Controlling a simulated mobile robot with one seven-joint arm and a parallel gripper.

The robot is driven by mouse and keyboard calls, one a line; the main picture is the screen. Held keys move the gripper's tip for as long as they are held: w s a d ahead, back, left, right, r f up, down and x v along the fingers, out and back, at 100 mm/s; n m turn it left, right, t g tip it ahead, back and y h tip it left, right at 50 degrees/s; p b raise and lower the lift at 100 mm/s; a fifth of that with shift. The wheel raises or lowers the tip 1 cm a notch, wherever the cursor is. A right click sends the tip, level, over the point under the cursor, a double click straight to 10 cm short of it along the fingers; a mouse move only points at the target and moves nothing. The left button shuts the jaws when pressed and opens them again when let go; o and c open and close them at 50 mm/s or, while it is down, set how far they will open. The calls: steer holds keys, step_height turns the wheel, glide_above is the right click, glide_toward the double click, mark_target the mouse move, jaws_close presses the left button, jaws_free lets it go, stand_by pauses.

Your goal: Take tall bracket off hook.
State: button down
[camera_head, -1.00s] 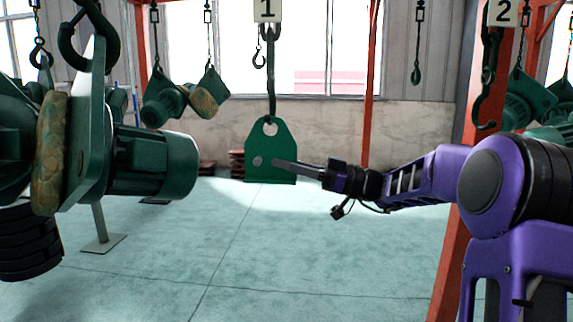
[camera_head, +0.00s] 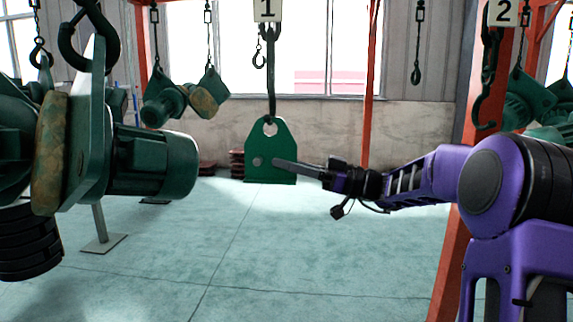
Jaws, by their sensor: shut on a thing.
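The tall bracket (camera_head: 262,170) is a green plate with a rounded top and a large hole near its top. It hangs upright from the dark hook (camera_head: 271,95) under the sign marked 1, with the hook's lower end at the hole. My gripper (camera_head: 283,163) reaches in from the right, and its fingers lie against the bracket's right half. The gripper is shut on the bracket. The far finger is hidden behind the plate.
A large green motor part (camera_head: 150,165) hangs close on the left. An empty hook (camera_head: 486,105) hangs under sign 2 (camera_head: 503,12) by a red post (camera_head: 450,250). More green parts (camera_head: 180,100) hang behind. The floor below the bracket is clear.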

steer(key=shift+r, duration=0.2)
stand_by(0.5)
steer(key=shift+s+a+r+m+p, duration=0.1)
steer(key=shift+s+r+m+p, duration=0.45)
steer(key=shift+m, duration=0.15)
steer(key=shift+t, duration=0.3)
steer(key=shift+s+a+r+m, duration=0.1)
steer(key=shift+s+m, duration=0.3)
steer(key=shift+s, duration=0.05)
steer(key=shift+s+a+r+m, duration=0.1)
steer(key=shift+s+m, duration=0.3)
steer(key=shift+s, duration=0.1)
steer(key=shift+s+a+r+m+t, duration=0.1)
steer(key=shift+s+r+m+t, duration=0.1)
steer(key=shift+s+m, duration=0.2)
steer(key=shift+s+a+r+m+t, duration=0.1)
steer(key=shift+s+r+m+t, duration=0.1)
steer(key=shift+s+m, duration=0.15)
steer(key=shift+s, duration=0.15)
steer(key=shift+s+r, duration=0.3)
steer(key=shift+s, duration=0.25)
